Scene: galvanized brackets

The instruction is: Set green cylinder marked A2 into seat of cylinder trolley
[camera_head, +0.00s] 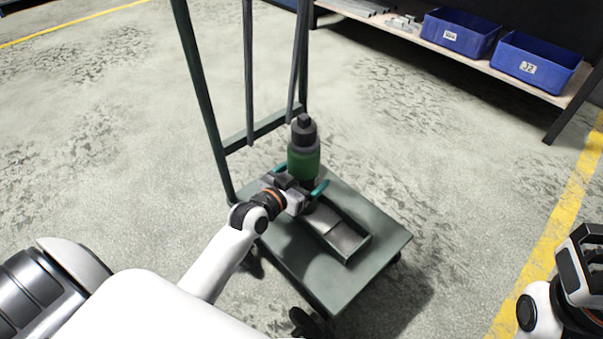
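The green cylinder (304,163) with a dark stepped top stands upright over the cylinder trolley (372,276). No A2 mark can be read on it from here. My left gripper (303,187) has its teal fingers on either side of the cylinder's lower part and is shut on it. The gripper hides the cylinder's lower end, so I cannot tell whether it touches anything below. The seat (362,250), a grey tray-like holder with raised edges, is on the trolley's deck just below and in front of the cylinder. My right gripper (580,262) is at the right edge, away from the trolley, partly cut off.
The trolley's green upright frame (208,110) rises behind the deck. A shelf (480,64) at the upper right holds two blue bins (537,64) and metal parts. A yellow floor line (556,230) runs at right. The concrete floor around the trolley is clear.

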